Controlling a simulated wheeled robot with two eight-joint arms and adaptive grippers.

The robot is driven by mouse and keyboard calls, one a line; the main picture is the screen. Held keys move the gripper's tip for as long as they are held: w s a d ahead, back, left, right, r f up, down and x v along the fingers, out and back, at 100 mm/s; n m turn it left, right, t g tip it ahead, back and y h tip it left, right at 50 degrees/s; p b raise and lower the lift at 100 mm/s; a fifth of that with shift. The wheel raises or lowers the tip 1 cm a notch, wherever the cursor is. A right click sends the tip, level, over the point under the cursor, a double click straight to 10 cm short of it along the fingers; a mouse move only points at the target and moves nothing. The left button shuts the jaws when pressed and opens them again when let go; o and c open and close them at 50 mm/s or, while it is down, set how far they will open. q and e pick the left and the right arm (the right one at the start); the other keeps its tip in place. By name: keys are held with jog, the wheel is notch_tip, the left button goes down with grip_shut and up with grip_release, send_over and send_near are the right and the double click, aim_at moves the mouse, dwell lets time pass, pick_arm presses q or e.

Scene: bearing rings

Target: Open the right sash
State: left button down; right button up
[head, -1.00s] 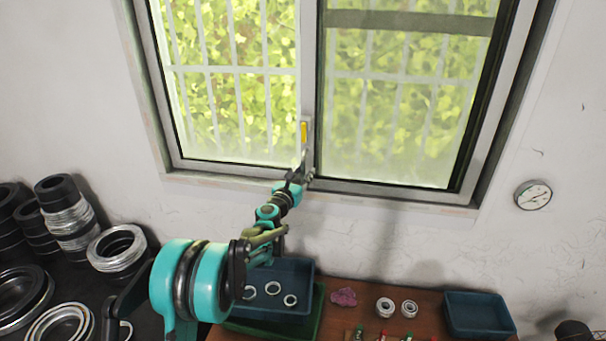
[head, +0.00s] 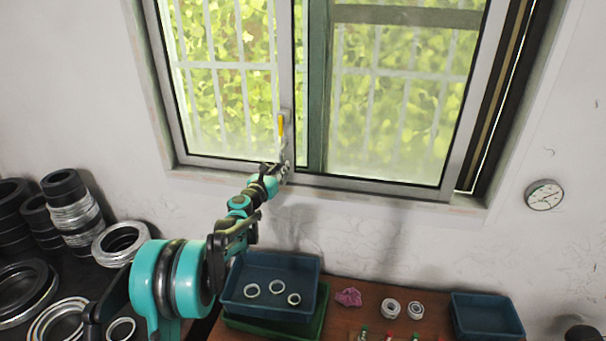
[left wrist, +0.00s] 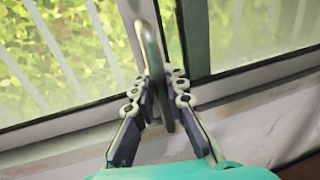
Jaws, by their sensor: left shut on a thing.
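The right sash (head: 466,120) is a grey-framed pane. It stands slid a little to the left, with a narrow gap between its right stile and the window frame. My left gripper (head: 284,168) is at the foot of this stile, shut on the handle. In the left wrist view the handle (left wrist: 149,42) is a grey upright bar passing between the fingers (left wrist: 158,96). My right gripper is not in view.
Below the window, a bench holds a blue tray (head: 236,298) with rings, a pink cloth (head: 348,297), bearings and another blue bin (head: 485,318). Stacked rings (head: 75,215) stand at the left. A round gauge (head: 544,195) hangs on the right wall.

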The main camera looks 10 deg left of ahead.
pick_arm(q)
jog(key=a+b, duration=0.2)
jog(key=a, duration=1.9)
jog(key=shift+a, duration=0.25)
jog(key=c, duration=1.5)
grip_release()
jog(key=shift+c, duration=0.2)
jog(key=s+a, duration=0.2)
jog(key=s, duration=1)
jog(key=shift+a, duration=0.1)
